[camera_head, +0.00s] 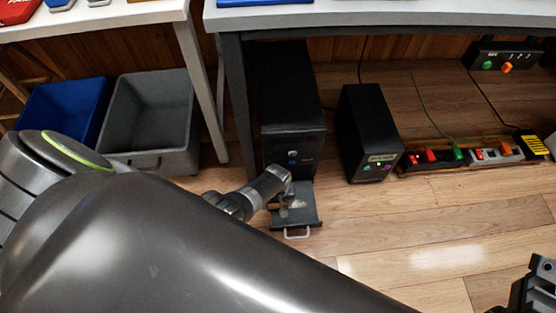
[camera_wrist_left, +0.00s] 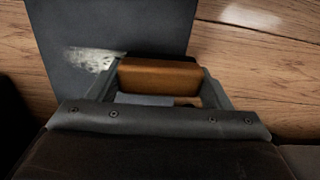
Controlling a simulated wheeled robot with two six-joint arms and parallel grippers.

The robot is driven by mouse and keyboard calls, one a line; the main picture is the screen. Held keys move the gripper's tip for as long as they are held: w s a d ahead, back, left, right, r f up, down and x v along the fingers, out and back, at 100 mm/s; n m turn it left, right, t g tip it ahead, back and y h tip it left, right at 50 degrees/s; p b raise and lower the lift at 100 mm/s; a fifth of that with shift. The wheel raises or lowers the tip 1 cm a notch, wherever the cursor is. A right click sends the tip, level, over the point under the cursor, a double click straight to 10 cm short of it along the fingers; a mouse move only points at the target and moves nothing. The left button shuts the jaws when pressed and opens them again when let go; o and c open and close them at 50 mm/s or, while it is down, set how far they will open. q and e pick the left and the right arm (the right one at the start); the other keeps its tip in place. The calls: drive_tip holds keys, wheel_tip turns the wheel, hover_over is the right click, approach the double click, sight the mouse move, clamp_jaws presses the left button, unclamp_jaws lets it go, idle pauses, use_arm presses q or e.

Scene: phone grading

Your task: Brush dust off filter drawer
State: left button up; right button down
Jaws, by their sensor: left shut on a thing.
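The filter drawer (camera_head: 306,219) is a dark flat tray pulled out at the foot of a black computer tower (camera_head: 292,105), with a pale handle at its front. My left gripper (camera_head: 283,205) is over the drawer. In the left wrist view it is shut on a brush with a brown wooden block (camera_wrist_left: 160,76); the bristles are mostly hidden. A pale dust patch (camera_wrist_left: 88,60) lies on the dark drawer surface (camera_wrist_left: 120,22), just left of the brush. A dark part at the lower right edge looks like my right gripper (camera_head: 537,287); its fingers cannot be made out.
A smaller black box (camera_head: 368,135) with lit buttons stands right of the tower. A power strip (camera_head: 470,155) with coloured plugs lies further right. Blue (camera_head: 62,108) and grey (camera_head: 150,125) bins stand left. A table leg (camera_head: 238,110) is beside the tower. Floor in front is clear.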

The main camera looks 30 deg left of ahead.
sight(299, 204)
use_arm(q)
drive_tip(key=shift+w+d+b, duration=0.3)
drive_tip(key=shift+w+d, duration=0.25)
drive_tip(key=shift+d, duration=0.3)
drive_tip(key=shift+w+d+b, duration=0.25)
drive_tip(key=shift+w+d, duration=0.25)
drive_tip(key=shift+d, duration=0.3)
drive_tip(key=shift+w+d+f+b, duration=0.1)
drive_tip(key=shift+w+d+b, duration=0.35)
drive_tip(key=shift+d, duration=0.2)
drive_tip(key=shift+w+d+b, duration=0.4)
drive_tip(key=shift+d, duration=0.2)
drive_tip(key=shift+w+d, duration=0.2)
drive_tip(key=shift+d, duration=0.2)
